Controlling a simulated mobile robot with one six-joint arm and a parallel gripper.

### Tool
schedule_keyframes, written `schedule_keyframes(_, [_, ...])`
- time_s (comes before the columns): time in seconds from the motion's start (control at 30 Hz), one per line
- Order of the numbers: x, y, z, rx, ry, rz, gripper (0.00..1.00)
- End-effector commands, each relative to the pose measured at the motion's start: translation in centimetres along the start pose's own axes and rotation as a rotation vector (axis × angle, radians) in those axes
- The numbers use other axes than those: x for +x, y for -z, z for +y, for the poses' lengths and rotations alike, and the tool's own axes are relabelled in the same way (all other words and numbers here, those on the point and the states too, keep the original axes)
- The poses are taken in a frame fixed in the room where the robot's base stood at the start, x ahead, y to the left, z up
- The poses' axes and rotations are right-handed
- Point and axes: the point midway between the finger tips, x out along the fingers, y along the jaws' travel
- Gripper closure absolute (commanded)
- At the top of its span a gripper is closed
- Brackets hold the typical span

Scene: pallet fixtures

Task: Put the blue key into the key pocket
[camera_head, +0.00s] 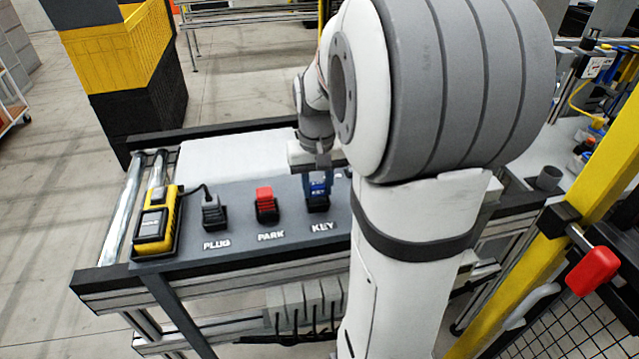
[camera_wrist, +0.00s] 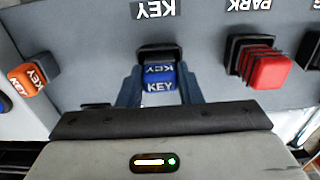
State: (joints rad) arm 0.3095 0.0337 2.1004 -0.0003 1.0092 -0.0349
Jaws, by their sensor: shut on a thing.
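The blue key (camera_head: 319,185) carries white KEY lettering and is held between the fingers of my gripper (camera_head: 319,172). In the wrist view the blue key (camera_wrist: 159,80) sits between the two fingers of my gripper (camera_wrist: 160,88), which are shut on its sides. The black key pocket (camera_head: 318,205) is just below the key, behind the KEY label on the grey panel. The pocket's rim (camera_wrist: 157,50) shows right behind the key in the wrist view. The key is at the pocket's mouth; I cannot tell how deep its lower end sits, as that end is hidden.
A red block (camera_head: 266,203) stands in the PARK fixture. A grey plug (camera_head: 213,213) with a cable stands at PLUG, beside a yellow-black device (camera_head: 157,222). An orange key (camera_wrist: 27,78) is near the left of the wrist view. The panel's front strip is clear.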

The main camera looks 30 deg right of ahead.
Motion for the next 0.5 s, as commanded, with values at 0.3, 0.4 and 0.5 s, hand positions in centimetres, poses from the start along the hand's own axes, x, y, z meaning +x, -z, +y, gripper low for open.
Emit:
schedule_keyframes(0.3, [0.31,0.05,0.04,0.001,0.000,0.003,0.62])
schedule_keyframes(0.4, [0.30,0.04,0.06,0.001,0.000,0.003,0.54])
schedule_keyframes(0.5, [0.29,0.04,0.07,0.001,0.000,0.002,0.46])
